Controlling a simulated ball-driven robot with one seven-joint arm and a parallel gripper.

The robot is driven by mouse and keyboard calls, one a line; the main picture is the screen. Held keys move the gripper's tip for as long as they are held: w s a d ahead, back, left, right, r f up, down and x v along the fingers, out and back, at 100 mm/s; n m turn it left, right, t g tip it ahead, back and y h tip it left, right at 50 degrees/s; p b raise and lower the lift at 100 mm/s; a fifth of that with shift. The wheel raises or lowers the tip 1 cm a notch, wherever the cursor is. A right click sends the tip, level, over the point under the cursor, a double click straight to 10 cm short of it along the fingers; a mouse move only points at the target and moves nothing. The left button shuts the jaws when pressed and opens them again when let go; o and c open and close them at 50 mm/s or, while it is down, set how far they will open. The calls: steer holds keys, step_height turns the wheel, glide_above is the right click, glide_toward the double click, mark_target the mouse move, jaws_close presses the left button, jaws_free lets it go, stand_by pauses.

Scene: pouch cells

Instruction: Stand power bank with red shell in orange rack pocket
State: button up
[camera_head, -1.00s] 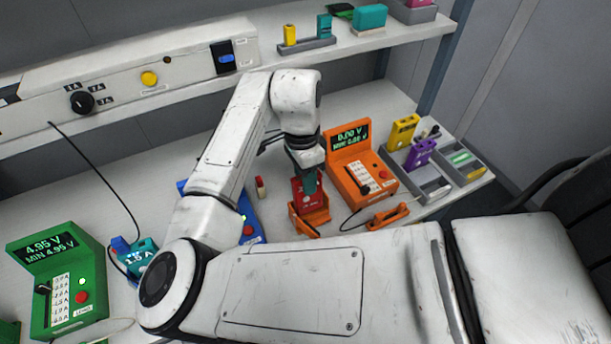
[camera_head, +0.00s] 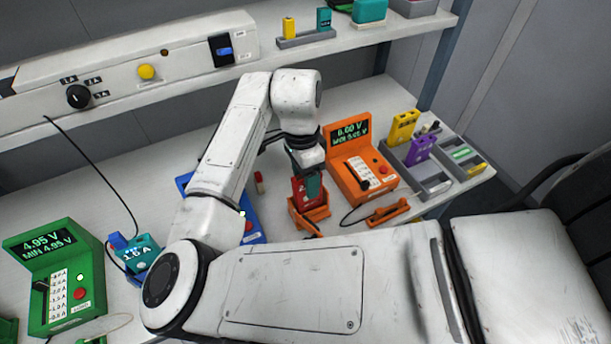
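The power bank with the red shell (camera_head: 300,192) is upright, directly below my gripper (camera_head: 308,180). A teal-green patch shows against its right side; I cannot tell whether it is a fingertip or another part. My gripper appears shut on the bank's upper part, with the fingers partly hidden. The orange rack (camera_head: 310,219) stands on the bench around the bank's lower end. Its front wall hides the bank's bottom, so I cannot see whether the bank rests on the pocket floor.
An orange tester (camera_head: 363,170) stands close right of the rack, with an orange cradle (camera_head: 389,214) in front. A blue device (camera_head: 248,220) is close left, partly behind my arm. A grey tray (camera_head: 430,184) holds yellow and purple banks. A shelf (camera_head: 375,42) runs above.

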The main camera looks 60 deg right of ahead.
step_height(320, 180, up, 11)
steer(key=w, duration=0.1)
steer(key=shift+w+d+f+b, duration=0.15)
steer(key=shift+d+b, duration=0.2)
steer(key=shift+d, duration=0.1)
stand_by(0.5)
